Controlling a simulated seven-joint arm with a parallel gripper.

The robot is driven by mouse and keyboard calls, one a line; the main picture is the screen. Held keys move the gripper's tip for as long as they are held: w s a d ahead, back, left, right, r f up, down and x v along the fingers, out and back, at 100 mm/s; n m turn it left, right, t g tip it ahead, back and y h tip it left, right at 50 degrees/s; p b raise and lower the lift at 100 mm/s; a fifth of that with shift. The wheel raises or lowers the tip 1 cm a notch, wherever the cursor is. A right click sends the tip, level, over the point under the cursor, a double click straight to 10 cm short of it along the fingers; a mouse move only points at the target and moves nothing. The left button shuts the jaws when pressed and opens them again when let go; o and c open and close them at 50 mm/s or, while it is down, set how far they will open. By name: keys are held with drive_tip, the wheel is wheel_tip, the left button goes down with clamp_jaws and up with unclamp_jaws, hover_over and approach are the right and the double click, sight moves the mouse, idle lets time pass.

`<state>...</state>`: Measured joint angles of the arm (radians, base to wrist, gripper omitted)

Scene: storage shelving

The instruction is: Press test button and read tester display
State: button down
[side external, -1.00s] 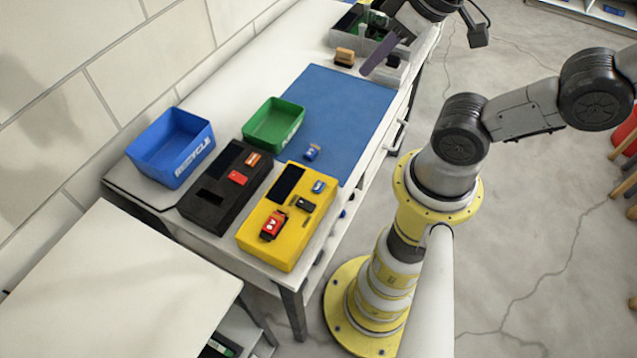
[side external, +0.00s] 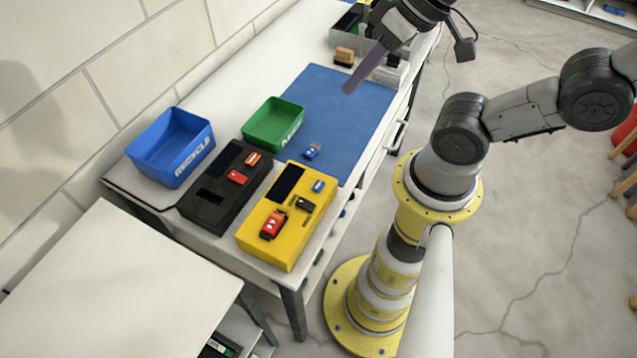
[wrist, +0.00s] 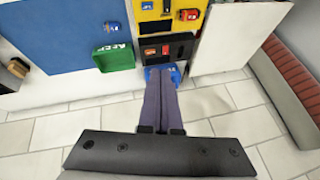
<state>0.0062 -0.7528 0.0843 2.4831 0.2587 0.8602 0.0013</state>
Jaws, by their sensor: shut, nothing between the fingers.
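A yellow tester box (side external: 258,243) sits at the front of the bench with a blank dark display (side external: 287,183), a red and black part (side external: 273,224), a small blue part (side external: 318,186) and a dark part (side external: 305,204). A black box (side external: 207,208) beside it has a dark screen (side external: 228,158), a red piece (side external: 237,177) and an orange piece (side external: 253,159). Which piece is the test button I cannot tell. My gripper (side external: 348,90) is shut and empty, with its long purple-grey fingers above the blue mat's far part, away from both boxes. The fingers also show in the wrist view (wrist: 161,76).
A blue bin (side external: 170,147) and a green bin (side external: 273,124) stand behind the boxes. A small blue part (side external: 312,152) lies on the blue mat (side external: 335,105). A brown-topped block (side external: 344,56) and a grey tray stand at the far end. The mat's middle is clear.

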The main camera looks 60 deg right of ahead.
drive_tip(key=w+a+f+m+y, duration=0.2)
drive_tip(key=a+f+m+y, duration=0.1)
drive_tip(key=a+f+m, duration=0.15)
drive_tip(key=m+t, duration=0.1)
drive_tip(key=m, duration=1.2)
hover_over(324, 183)
wheel_tip(324, 183, down, 11)
drive_tip(key=shift+r+y, duration=0.2)
drive_tip(key=shift+y, duration=0.2)
drive_tip(key=shift+f, duration=4.4)
drive_tip(key=shift+f, duration=0.15)
drive_tip(key=shift+f, duration=0.25)
